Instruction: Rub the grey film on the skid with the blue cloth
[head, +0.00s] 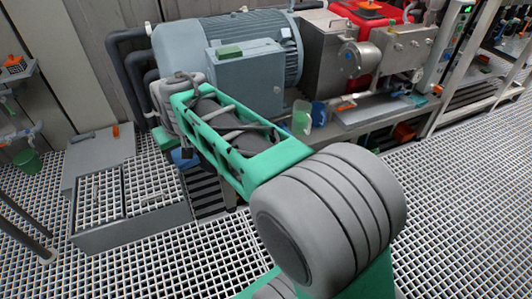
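My arm reaches from the lower right to the left end of the skid, beside the big grey motor (250,50). The end of my arm with my gripper (164,138) is mostly hidden behind my own forearm and wrist. Its fingers do not show clearly. A small dark blue patch (183,157) shows just below the arm there. It may be the blue cloth, but I cannot tell whether it is held. The skid's frame (425,128) runs under the motor and pump. I cannot make out the grey film; part of the skid is behind my arm.
A green cup (301,118) and a blue item (319,113) stand on the skid near the motor's right end. A steel housing (338,50) and a red machine (372,18) rise behind them. A grey box (98,150) stands left. Open grating floor (460,200) lies right.

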